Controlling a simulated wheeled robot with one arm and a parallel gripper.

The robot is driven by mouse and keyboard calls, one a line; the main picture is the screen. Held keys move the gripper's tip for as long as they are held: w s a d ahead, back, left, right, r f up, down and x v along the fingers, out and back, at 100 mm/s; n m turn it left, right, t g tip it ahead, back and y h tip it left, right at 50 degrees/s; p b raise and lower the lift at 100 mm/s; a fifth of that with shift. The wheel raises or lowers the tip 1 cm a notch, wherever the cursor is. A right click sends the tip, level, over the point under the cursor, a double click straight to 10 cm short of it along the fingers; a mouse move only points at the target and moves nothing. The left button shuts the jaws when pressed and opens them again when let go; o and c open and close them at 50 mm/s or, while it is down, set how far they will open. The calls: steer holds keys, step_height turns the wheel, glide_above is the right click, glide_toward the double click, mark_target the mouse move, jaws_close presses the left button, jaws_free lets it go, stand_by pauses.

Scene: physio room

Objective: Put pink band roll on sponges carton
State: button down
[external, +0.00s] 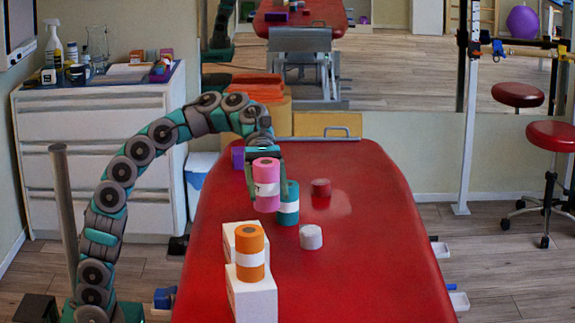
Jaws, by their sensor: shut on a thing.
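The pink band roll (267,171) has a white label band and is upright over the red treatment table. My gripper (265,193) is shut on it from above, with a finger at each side. Whether its base touches the table is unclear. Two white cartons stand at the near part of the table: a front one (252,300) and one just behind it (230,240). No lettering is readable, so I cannot tell which is the sponges carton. An orange band roll (250,247) stands upright and appears to be on the front carton, hiding part of the rear one.
A teal band roll (289,207) stands close right of the pink one. A dark red roll (320,187), a whitish roll (311,237) and a purple item (237,157) are nearby. The right side of the red table (370,260) is clear.

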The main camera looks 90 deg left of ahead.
steer(key=s+a+r+t+b, duration=0.1)
steer(key=s+a, duration=0.1)
steer(key=s, duration=0.3)
steer(key=shift+n, duration=0.5)
steer(key=f, duration=0.2)
steer(key=f+b, duration=0.1)
steer(key=f, duration=0.2)
steer(key=f+b, duration=0.1)
steer(key=f, duration=0.2)
steer(key=shift+d, duration=0.25)
jaws_free()
steer(key=shift+f, duration=0.1)
steer(key=shift+a+r, duration=0.1)
steer(key=shift+r, duration=0.1)
steer(key=p+v, duration=0.1)
steer(key=v, duration=1)
steer(key=shift+a+r+p, duration=0.15)
steer(key=shift+a+p, duration=0.15)
steer(key=shift+a, duration=0.05)
